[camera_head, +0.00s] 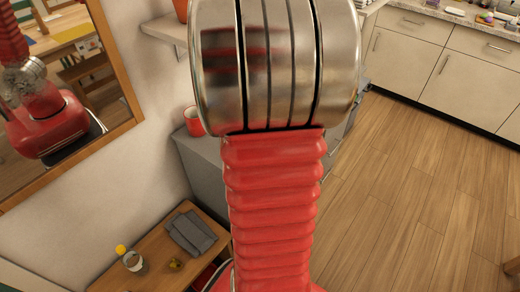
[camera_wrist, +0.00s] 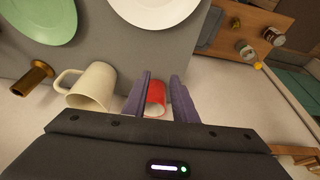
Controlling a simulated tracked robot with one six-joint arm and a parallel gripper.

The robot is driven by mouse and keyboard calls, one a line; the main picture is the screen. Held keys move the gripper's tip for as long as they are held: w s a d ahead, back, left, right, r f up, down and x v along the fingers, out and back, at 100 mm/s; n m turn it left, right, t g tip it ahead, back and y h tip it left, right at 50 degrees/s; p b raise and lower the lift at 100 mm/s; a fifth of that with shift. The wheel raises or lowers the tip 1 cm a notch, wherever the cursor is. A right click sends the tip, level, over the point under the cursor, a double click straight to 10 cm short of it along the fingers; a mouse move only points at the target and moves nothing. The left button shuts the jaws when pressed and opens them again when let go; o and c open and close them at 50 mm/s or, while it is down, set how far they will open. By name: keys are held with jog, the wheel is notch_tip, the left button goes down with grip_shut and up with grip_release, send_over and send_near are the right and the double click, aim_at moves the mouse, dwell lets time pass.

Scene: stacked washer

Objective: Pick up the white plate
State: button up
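The white plate (camera_wrist: 156,9) is at the top of the wrist view, cut off by the picture's edge. It rests on a grey surface (camera_wrist: 115,45). My gripper (camera_wrist: 161,76) shows two purple fingers, spread apart, with their tips pointing up the picture, below the plate's rim and apart from it. Nothing is gripped. A red cup (camera_wrist: 155,97) shows in the gap between the fingers, seemingly beyond them. I do not see the plate in the head view, where my arm blocks the middle.
A green plate (camera_wrist: 38,17), a cream mug (camera_wrist: 92,87) and a brass-coloured object (camera_wrist: 33,78) are on the left of the wrist view. The red cup (camera_head: 193,122) stands near the wall. A wooden table (camera_head: 150,260) holds a grey cloth (camera_head: 190,233). Wooden floor (camera_head: 410,190) is open at right.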

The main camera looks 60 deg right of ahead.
jog(key=s+a+r+n+t, duration=0.1)
jog(key=a+r, duration=0.3)
jog(key=a, duration=1)
jog(key=s+a+r, duration=0.1)
jog(key=a+r, duration=0.3)
jog(key=a, duration=1)
jog(key=s+a, duration=0.6)
jog(key=a, duration=0.2)
jog(key=shift+f+t, duration=0.3)
jog(key=shift+t, duration=0.1)
jog(key=shift+s, duration=0.1)
